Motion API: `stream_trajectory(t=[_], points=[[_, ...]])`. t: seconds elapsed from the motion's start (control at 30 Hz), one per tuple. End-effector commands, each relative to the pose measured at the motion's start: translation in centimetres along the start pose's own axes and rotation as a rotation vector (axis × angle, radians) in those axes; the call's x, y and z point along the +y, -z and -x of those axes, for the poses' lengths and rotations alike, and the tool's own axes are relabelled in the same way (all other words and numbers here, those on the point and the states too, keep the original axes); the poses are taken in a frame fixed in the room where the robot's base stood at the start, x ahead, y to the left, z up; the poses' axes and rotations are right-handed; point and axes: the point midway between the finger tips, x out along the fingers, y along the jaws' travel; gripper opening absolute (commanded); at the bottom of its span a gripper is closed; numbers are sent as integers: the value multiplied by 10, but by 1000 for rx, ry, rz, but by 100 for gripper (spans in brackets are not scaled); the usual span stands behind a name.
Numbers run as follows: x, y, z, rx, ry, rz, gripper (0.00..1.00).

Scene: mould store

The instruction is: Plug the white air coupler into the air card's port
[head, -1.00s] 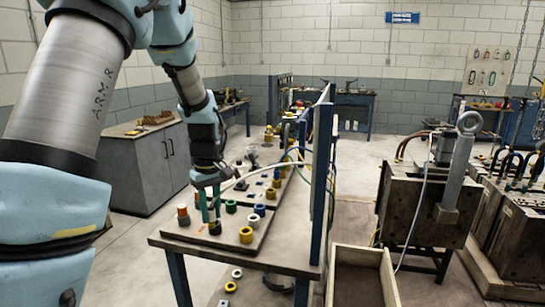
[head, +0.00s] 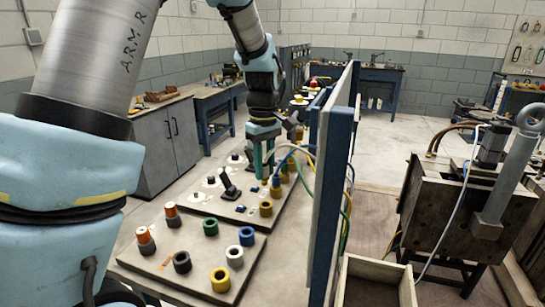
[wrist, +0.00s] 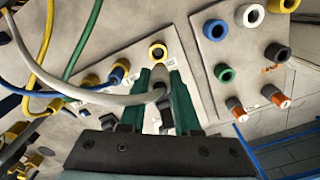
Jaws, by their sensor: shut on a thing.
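My gripper (head: 262,165) is over the middle card (head: 205,201) on the bench, fingers pointing down. In the wrist view its two green fingers (wrist: 158,80) are shut on the white air coupler (wrist: 158,93), whose white hose (wrist: 100,99) curves off to the left. A yellow ringed port (wrist: 157,52) lies just beyond the coupler's tip, and looks empty. Whether they touch cannot be told. Another yellow port (wrist: 90,80) and a blue plug (wrist: 120,72) lie left. No card label is readable, so I cannot tell which is the air card.
The near card (head: 135,264) carries green, blue, black, white and yellow rings and two orange-capped pegs (head: 172,214). A black lever (head: 229,185) stands on the middle card. The upright blue-edged panel (head: 328,190) with hoses bounds the bench's right side. A wooden box (head: 378,268) stands beyond it.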

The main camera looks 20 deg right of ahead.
Motion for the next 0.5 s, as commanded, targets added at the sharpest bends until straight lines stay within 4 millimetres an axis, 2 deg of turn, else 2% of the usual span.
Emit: stream_trajectory(t=[0.27,0.5], points=[[0,-1,-8,0,0,1,0],[0,-1,-29,-1,1,1,0]])
